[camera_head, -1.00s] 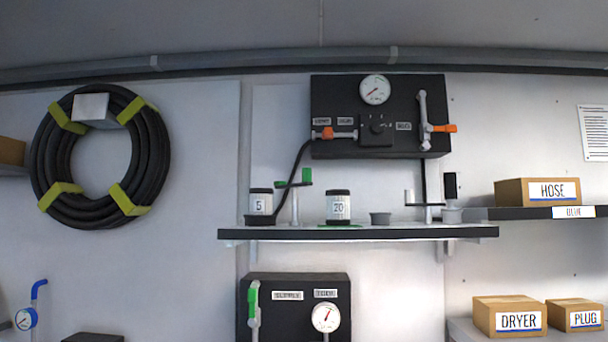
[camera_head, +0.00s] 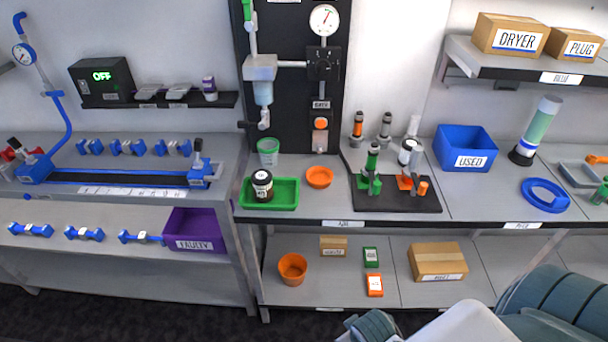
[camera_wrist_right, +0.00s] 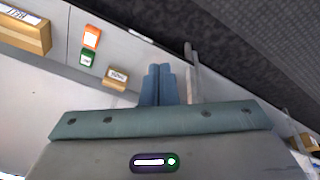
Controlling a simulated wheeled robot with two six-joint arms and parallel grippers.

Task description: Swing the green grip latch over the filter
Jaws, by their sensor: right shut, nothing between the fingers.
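A dark-capped jar with a white label (camera_head: 262,184) stands in a green tray (camera_head: 284,206) on the counter. A black base (camera_head: 398,207) to its right carries a green upright fitting (camera_head: 370,182) and an orange one (camera_head: 422,188); I cannot tell whether either is a latch. My right gripper (camera_wrist_right: 158,72) is shut and empty in the wrist view, apart from any object. My left gripper is not in view.
A green-handled valve (camera_head: 250,18) is on the black wall panel. The DRYER box (camera_head: 508,34) is on the upper right shelf. Dark floor lies in front.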

